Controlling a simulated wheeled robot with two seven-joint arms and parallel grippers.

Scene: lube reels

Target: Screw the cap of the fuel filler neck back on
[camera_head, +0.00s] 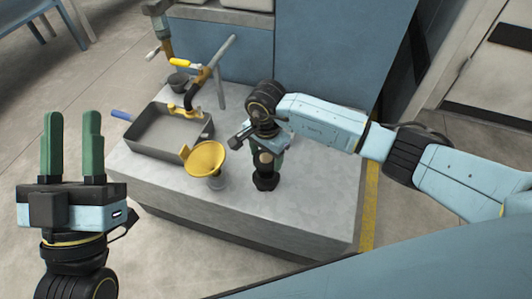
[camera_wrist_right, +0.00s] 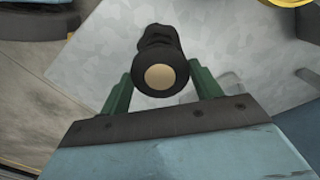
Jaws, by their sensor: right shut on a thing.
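A black fuel filler neck (camera_head: 265,182) stands upright on the grey block, right of the funnel. My right gripper (camera_head: 268,160) is above it, reaching down from the right. In the right wrist view, its green fingers (camera_wrist_right: 160,92) are on either side of a round black cap with a tan face (camera_wrist_right: 160,77), shut on it. The dark neck shows beyond the cap, in line with it. Whether the cap sits fully on the neck cannot be told. My left gripper (camera_head: 73,148) is open and empty at the left, its fingers pointing up, away from the block.
A yellow funnel (camera_head: 205,158) stands just left of the neck. A blue cabinet (camera_head: 335,45) stands behind. The block's front right top (camera_head: 320,205) is clear.

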